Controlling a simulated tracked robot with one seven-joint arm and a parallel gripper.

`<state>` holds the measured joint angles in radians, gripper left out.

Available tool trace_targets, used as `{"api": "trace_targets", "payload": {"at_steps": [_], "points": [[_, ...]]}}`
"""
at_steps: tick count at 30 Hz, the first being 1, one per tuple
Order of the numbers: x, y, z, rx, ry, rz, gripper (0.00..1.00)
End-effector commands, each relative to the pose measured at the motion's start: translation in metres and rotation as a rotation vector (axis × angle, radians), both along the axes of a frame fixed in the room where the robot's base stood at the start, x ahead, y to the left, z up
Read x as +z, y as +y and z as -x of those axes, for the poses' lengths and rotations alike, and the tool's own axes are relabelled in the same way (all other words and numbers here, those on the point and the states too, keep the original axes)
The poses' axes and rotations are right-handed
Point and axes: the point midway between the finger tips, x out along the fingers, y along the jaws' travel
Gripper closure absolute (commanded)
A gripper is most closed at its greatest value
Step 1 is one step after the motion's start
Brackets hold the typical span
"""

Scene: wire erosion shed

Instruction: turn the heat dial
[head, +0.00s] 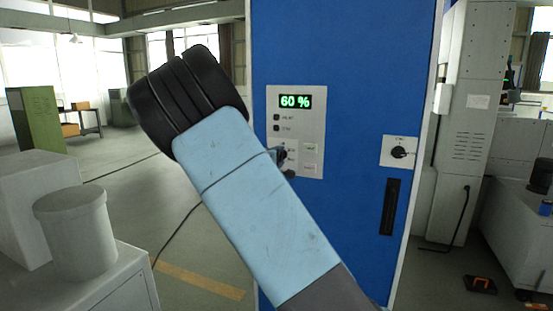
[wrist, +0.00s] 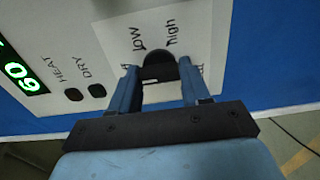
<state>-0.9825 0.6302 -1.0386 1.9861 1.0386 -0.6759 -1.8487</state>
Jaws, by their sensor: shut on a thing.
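A white control panel (head: 313,122) on a blue cabinet carries a green display (head: 295,101) reading 60 %. In the wrist view, two small dark lamps or buttons marked HEAT (wrist: 73,94) and DRY (wrist: 97,90) sit beside the display (wrist: 22,78). A dark round dial (wrist: 158,58) lies by the words LOW and HIGH. My gripper (wrist: 158,70) is shut on this dial, one blue finger on each side. In the head view my light-blue arm crosses the panel's lower left and mostly hides the dial and my gripper (head: 284,156).
Another black rotary knob (head: 398,152) sits on a white plate at right, above a black vertical handle (head: 389,206). A grey canister (head: 75,227) stands on a white cabinet at lower left. A cable trails over open floor.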

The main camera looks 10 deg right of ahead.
Motion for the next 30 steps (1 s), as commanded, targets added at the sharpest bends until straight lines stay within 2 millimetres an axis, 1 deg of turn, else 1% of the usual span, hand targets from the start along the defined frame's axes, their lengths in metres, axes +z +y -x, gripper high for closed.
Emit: {"api": "trace_targets", "payload": {"at_steps": [1,3,8,14,20,30], "points": [[-0.002,0.015,0.000,0.006,0.003,-0.001,0.84],[-0.003,0.006,0.001,0.002,0.005,-0.002,0.84],[-0.003,0.004,0.001,0.004,-0.006,-0.018,0.84],[-0.003,0.003,0.001,0.003,-0.055,-0.087,0.84],[-0.004,0.002,0.001,0.003,-0.147,-0.214,0.84],[-0.005,0.001,0.001,-0.001,-0.335,-0.475,0.84]]}}
